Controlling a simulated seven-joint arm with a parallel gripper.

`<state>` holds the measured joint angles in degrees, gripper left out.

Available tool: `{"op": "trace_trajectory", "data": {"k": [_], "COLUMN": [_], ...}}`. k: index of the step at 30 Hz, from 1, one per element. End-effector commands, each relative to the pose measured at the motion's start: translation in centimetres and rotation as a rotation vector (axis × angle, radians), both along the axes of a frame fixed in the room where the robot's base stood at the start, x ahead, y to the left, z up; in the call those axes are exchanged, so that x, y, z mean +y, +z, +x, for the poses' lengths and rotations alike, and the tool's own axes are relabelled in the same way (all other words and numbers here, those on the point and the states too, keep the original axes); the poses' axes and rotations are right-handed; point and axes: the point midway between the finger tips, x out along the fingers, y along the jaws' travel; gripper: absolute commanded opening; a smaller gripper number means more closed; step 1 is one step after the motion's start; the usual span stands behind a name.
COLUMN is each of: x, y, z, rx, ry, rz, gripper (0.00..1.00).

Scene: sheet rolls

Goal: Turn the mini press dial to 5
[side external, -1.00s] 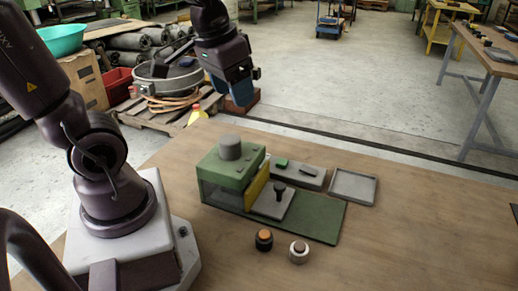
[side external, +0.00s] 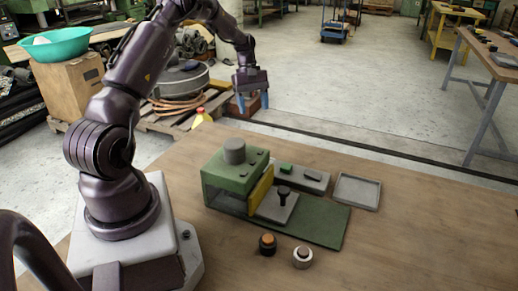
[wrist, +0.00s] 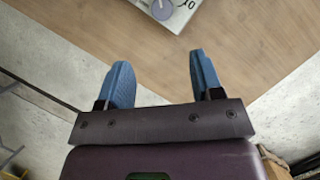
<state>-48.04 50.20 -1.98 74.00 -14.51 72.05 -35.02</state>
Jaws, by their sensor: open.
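The mini press (side external: 228,182) is a green block on a green base plate on the wooden table. It has a grey cylinder (side external: 234,150) on top and a yellow plate (side external: 260,187) at its side. I cannot read any dial numbers on it in the side view. At the top edge of the wrist view, a cropped pale panel (wrist: 182,14) shows a greyish round part and some figures, too cut off to read. My gripper (side external: 254,104) is open and empty, fingers down, behind and above the press. Its blue fingers also show in the wrist view (wrist: 160,64).
A grey box (side external: 300,178) with green and dark parts and a shallow grey tray (side external: 357,191) lie behind and right of the press. An orange-topped knob (side external: 267,244) and a white-ringed one (side external: 302,257) stand in front. The table's right side is mostly clear.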

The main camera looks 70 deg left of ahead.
Motion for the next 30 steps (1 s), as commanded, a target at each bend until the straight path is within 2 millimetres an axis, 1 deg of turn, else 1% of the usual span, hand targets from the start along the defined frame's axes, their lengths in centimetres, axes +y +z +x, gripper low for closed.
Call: {"op": "trace_trajectory", "data": {"k": [5,8,15,21,25,30], "x": [-0.7,-1.4,-3.3,-4.6,-5.1,-5.3], "y": [-1.0,-2.4,-7.1,-10.3,-11.5,-12.1], "z": [-0.3,-0.3,-0.3,-0.3,-0.3,-0.2], "rx": [0.028,0.028,0.029,0.028,0.026,0.025], "ry": [0.033,0.032,0.029,0.028,0.028,0.029], "rz": [-0.016,-0.017,-0.017,-0.016,-0.014,-0.013], "gripper": [0.6,0.6,0.6,0.6,0.6,0.6]}}
